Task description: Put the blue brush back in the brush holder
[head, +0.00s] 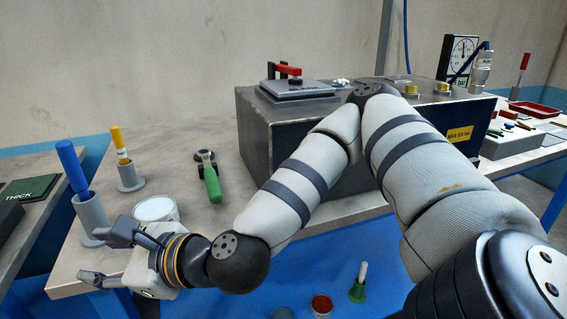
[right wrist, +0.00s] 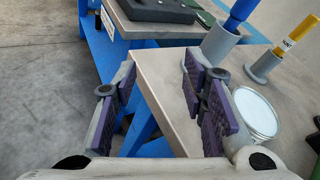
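The blue brush (head: 73,166) stands tilted in a grey cylindrical holder (head: 91,214) near the table's left edge. Its lower end is hidden inside the holder. Brush (right wrist: 240,13) and holder (right wrist: 219,43) also show at the top of the right wrist view. My right gripper (head: 98,259) is open and empty, in front of the holder at the table's front left corner. In the right wrist view my gripper (right wrist: 160,100) has its fingers wide apart, with the table corner behind them. My left gripper is not in view.
A yellow paint stick (head: 120,143) stands in another grey holder (head: 130,178). A white-topped tin (head: 155,210) stands close to my right gripper. A green-handled tool (head: 211,183) lies on the table. A dark metal box (head: 285,120) stands behind my arm.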

